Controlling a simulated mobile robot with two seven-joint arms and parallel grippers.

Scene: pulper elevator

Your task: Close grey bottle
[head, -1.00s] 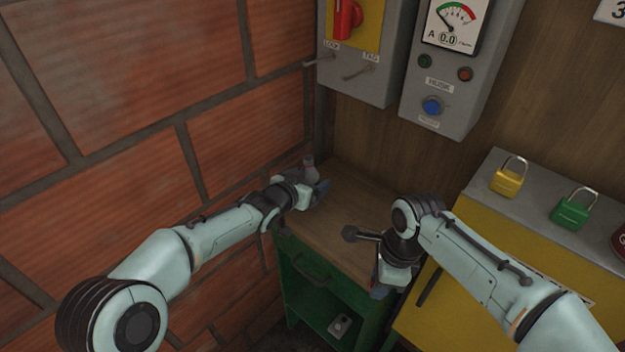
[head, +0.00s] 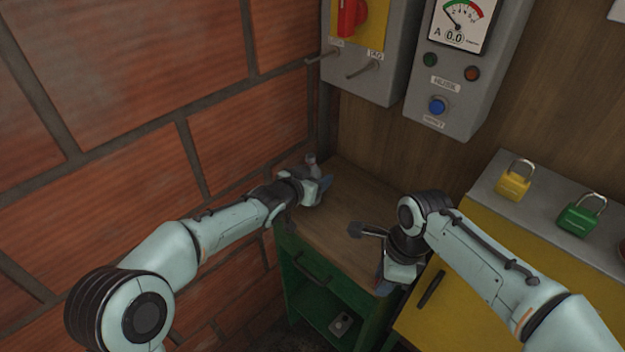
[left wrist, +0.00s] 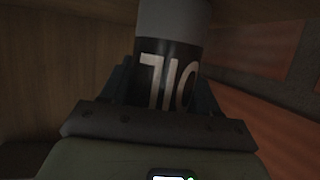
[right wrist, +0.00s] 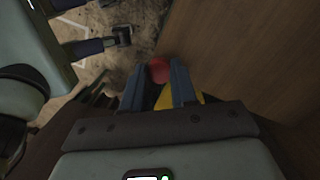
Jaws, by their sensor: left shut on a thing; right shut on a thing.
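The grey bottle (left wrist: 172,20) has a black label with white letters that read upside down in the left wrist view. My left gripper (head: 318,190) is shut around it, at the back left corner of the wooden cabinet top. In the head view only a small part of the bottle (head: 311,161) shows behind the gripper. My right gripper (head: 382,286) is low at the front right edge of the cabinet top. It is shut on a small round red thing (right wrist: 158,70), seen between its fingers in the right wrist view. I cannot tell for sure that this is a cap.
The green cabinet (head: 305,292) has a wooden top (head: 350,215), mostly clear between my arms. A yellow cabinet (head: 470,270) stands to the right, with a yellow padlock (head: 513,186) and a green padlock (head: 577,219) on top. Brick wall is left; grey switch boxes hang behind.

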